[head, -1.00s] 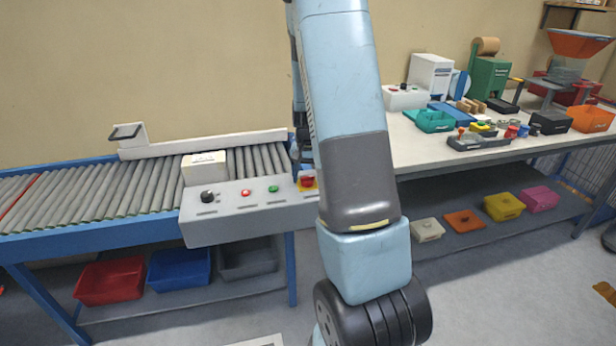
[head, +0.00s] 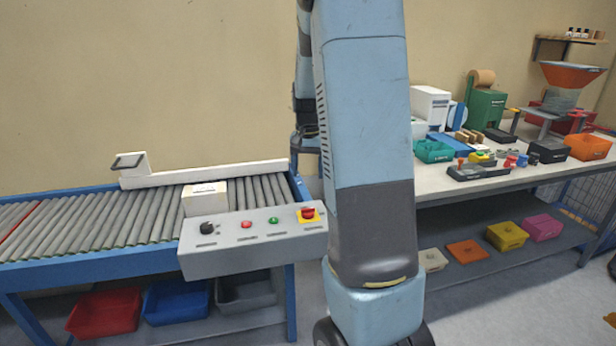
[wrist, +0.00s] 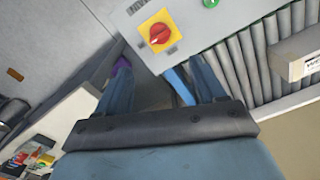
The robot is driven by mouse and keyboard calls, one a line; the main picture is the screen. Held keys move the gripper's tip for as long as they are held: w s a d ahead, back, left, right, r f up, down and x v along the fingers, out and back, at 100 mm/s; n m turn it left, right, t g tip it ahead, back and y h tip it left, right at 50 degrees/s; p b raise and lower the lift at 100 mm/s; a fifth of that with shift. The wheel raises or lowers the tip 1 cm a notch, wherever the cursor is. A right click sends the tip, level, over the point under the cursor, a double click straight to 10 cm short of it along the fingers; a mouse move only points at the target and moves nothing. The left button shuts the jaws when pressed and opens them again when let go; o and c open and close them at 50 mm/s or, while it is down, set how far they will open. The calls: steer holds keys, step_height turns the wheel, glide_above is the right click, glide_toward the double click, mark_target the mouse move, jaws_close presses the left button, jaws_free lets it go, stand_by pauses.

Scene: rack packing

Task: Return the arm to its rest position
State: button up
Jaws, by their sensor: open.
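My gripper (wrist: 160,95) shows in the wrist view with its two blue fingers spread apart and nothing between them. It hangs over the gap between the conveyor and the worktable, near the grey control panel (wrist: 185,20) with its red knob. In the head view my blue and dark grey arm fills the middle. The lower part of the wrist (head: 305,140) shows behind it, beside the conveyor's right end. The fingertips are mostly hidden there.
A roller conveyor (head: 80,225) with a white box (head: 205,198) is at left. A control panel (head: 255,240) fronts it. A worktable (head: 440,185) crowded with bins and tools is at right. Bins sit on the shelves below both. The wall above the conveyor is bare.

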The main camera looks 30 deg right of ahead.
stand_by(0.5)
steer(key=s+a+r+n+t, duration=0.2)
steer(key=s+a+r, duration=0.2)
steer(key=s+a, duration=0.2)
steer(key=s+a+r+n+t, duration=0.1)
steer(key=s+a+r+n, duration=0.2)
steer(key=s, duration=0.8)
steer(key=s+a+r+n+t, duration=0.2)
steer(key=s+a+r+n, duration=0.1)
steer(key=s+a+r, duration=0.4)
steer(key=shift+s+a+r+t, duration=0.25)
steer(key=shift+s+a, duration=0.55)
steer(key=shift+a, duration=0.45)
steer(key=shift+c, duration=0.2)
